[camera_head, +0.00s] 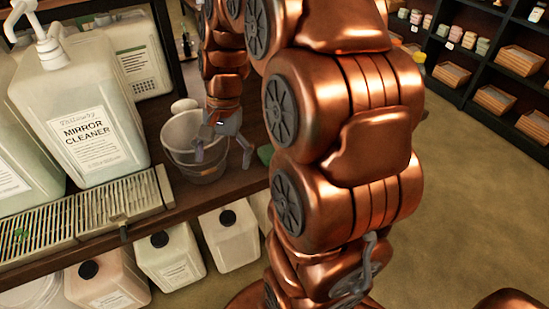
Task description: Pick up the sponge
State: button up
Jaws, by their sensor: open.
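A small green piece (265,154), which looks like the sponge, lies at the right end of the wooden shelf. My copper arm hides part of it. My gripper (223,157) points down with its grey fingers spread, empty. It is in front of or above the clear bucket (183,158), to the left of the green piece and apart from it in the picture. I cannot tell its exact height over the shelf.
A large mirror cleaner jug (85,120) with a pump stands at the left, behind a slatted drip tray (122,204). Several capped jugs (170,255) stand below the shelf. Dark shelving with wooden crates (493,99) is at the right, and the floor (470,190) before it is clear.

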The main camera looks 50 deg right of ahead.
jog(key=w+d+f+m+t+y+b, duration=0.1)
jog(key=w+d+f+m, duration=0.15)
jog(key=d, duration=0.35)
jog(key=w+d+f+m+b, duration=0.2)
jog(key=w+d+m, duration=0.1)
jog(key=d, duration=0.3)
jog(key=m+t+b, duration=0.1)
jog(key=m+b, duration=0.1)
jog(key=m, duration=0.4)
send_near(270, 151)
jog(key=shift+w+a+f+y, duration=0.1)
jog(key=shift+w+f+y, duration=0.05)
jog(key=shift+f, duration=0.45)
jog(key=shift+w+a+f+y, duration=0.15)
jog(key=shift+w+f, duration=0.05)
jog(key=shift+f, duration=0.4)
jog(key=shift+p+x, duration=0.3)
jog(key=shift+x, duration=3.55)
jog(key=shift+s, duration=0.2)
jog(key=c, duration=0.9)
jog(key=shift+o, duration=0.2)
jog(key=shift+r, duration=0.1)
jog(key=shift+r+t, duration=0.3)
jog(key=shift+r, duration=1.45)
jog(key=s+a+r+b, duration=0.1)
jog(key=s+a, duration=0.8)
jog(key=s, duration=0.4)
jog(key=shift+r+b, duration=0.2)
jog(key=shift+b, duration=0.2)
jog(key=shift+a, duration=0.15)
